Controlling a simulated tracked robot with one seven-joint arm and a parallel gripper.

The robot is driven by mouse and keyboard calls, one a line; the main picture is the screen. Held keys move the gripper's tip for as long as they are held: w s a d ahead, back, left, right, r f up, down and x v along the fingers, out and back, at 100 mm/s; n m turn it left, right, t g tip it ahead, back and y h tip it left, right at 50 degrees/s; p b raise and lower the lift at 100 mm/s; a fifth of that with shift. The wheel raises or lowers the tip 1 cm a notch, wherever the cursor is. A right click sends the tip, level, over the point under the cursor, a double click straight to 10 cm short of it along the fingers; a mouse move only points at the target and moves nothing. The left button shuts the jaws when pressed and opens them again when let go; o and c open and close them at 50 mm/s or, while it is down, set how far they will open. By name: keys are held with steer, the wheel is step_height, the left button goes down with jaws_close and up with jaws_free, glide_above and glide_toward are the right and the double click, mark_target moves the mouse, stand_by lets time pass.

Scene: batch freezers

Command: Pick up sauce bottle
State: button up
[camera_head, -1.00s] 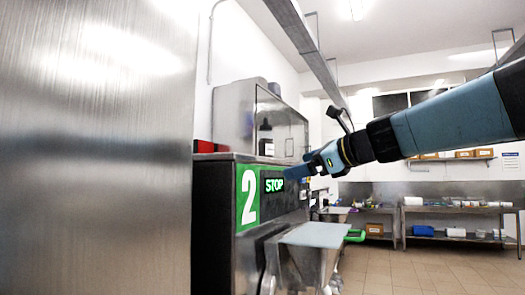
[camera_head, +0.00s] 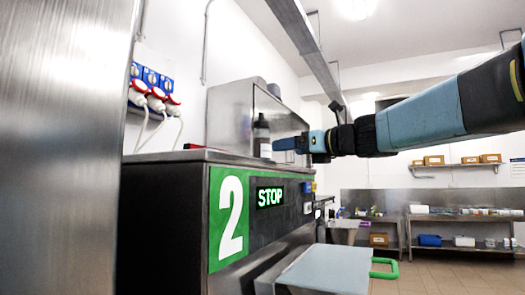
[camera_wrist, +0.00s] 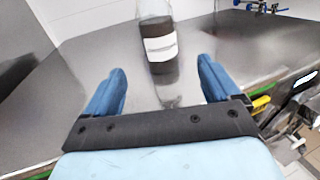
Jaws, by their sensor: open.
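The sauce bottle (camera_head: 261,139) is dark with a pale label and stands upright on the steel top of the machine marked 2. In the wrist view the bottle (camera_wrist: 159,45) is ahead of my gripper (camera_wrist: 161,78), centred between the two blue fingers and beyond their tips. Its upper end is cut off by the frame edge there. My gripper (camera_head: 276,144) reaches in from the right in the head view, close to the bottle. Its fingers are open and empty.
The machine top (camera_wrist: 66,97) is clear around the bottle. A steel cabinet (camera_head: 230,115) stands behind it. Red and blue sockets (camera_head: 155,90) with cables are on the wall at left. A large steel panel (camera_head: 60,150) fills the left side. Shelves (camera_head: 450,222) stand at the back.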

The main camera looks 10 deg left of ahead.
mark_target(258, 153)
steer(key=x, duration=1.3)
steer(key=shift+f, duration=0.1)
steer(key=c, duration=1)
